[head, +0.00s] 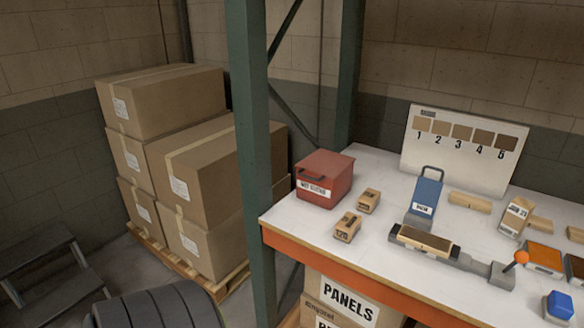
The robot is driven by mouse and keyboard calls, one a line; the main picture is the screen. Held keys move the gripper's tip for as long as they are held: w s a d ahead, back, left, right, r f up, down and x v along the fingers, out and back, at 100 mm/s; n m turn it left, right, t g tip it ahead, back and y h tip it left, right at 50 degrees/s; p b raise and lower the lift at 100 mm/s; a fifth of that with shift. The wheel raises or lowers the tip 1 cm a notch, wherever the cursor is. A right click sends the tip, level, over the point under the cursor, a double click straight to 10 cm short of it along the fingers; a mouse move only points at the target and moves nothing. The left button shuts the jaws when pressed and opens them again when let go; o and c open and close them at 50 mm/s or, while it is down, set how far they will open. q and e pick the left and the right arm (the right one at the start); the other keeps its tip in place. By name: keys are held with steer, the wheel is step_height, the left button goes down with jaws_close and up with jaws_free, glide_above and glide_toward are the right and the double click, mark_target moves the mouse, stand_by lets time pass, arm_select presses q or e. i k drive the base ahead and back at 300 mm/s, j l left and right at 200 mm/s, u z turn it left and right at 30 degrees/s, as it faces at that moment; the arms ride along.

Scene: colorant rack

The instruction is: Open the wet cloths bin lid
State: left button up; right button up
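The wet cloths bin (323,190) is a red box with a white label. It stands on the left end of the white shelf top, just right of the green upright. Its red lid (326,162) looks shut, and a dark handle (310,177) shows at its front edge. The inside of the bin is hidden. Neither of my grippers is in view.
Two small cardboard boxes (347,227) (369,201) stand right of the bin. A blue block with a handle (425,197), a grey clamp fixture (497,274) and a numbered swatch board (463,148) are farther right. The green upright (253,150) stands close left of the bin.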

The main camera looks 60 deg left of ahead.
mark_target(330, 165)
steer(key=u, duration=1.6)
